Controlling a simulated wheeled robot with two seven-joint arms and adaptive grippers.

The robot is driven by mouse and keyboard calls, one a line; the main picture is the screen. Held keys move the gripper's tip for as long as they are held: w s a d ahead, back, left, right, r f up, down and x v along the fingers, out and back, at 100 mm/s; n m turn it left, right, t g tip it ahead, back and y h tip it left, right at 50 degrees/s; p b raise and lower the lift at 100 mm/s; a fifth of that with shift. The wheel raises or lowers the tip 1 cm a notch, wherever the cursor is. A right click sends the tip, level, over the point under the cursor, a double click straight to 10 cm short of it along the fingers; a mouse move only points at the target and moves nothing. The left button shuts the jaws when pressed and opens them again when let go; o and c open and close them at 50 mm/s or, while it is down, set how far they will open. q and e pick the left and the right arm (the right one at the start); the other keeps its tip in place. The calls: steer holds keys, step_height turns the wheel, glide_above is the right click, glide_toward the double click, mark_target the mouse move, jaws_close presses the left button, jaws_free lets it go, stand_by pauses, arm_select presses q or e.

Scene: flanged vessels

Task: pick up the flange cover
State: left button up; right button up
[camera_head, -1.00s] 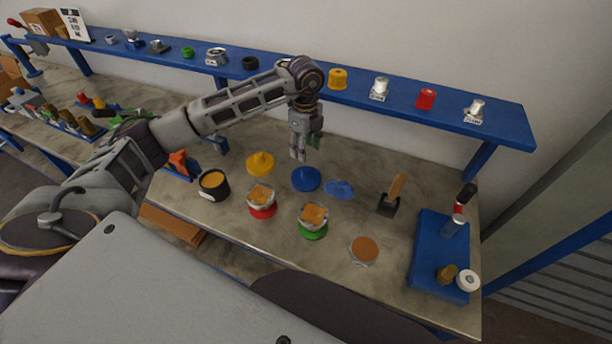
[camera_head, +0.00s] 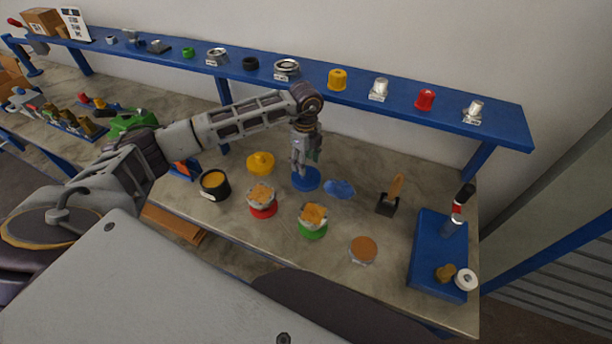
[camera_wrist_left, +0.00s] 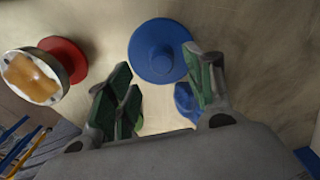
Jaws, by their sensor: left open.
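A round blue flange cover (camera_head: 306,184) with a central knob lies on the bench, and it shows whole in the left wrist view (camera_wrist_left: 158,50). My left gripper (camera_head: 300,171) is open and points down over this cover, partly hiding it in the head view. In the left wrist view the cover lies ahead of and between the spread green-padded fingers, and nothing is held. A yellow cover (camera_head: 261,163) of similar shape lies to the left. A flatter blue piece (camera_head: 340,189) lies just to the right. My right gripper is not in view.
Red-based (camera_head: 263,211) and green-based (camera_head: 313,232) flanged vessels with orange-brown tops stand in front. A black cup (camera_head: 214,186) is at left. A brush in a black holder (camera_head: 388,206) and a blue tray (camera_head: 429,262) are at right. A blue shelf (camera_head: 300,85) runs behind.

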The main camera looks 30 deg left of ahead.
arm_select(q)
steer(key=shift+f+p, duration=0.3)
steer(key=shift+f, duration=0.45)
steer(key=shift+w+a+f, duration=0.1)
steer(key=shift+w+f, duration=0.05)
steer(key=shift+f, duration=1.5)
steer(key=shift+c, duration=0.2)
steer(key=c, duration=1.1)
step_height(320, 180, up, 9)
steer(key=shift+r+b, duration=0.15)
steer(key=shift+b, duration=0.35)
steer(key=shift+r, duration=0.35)
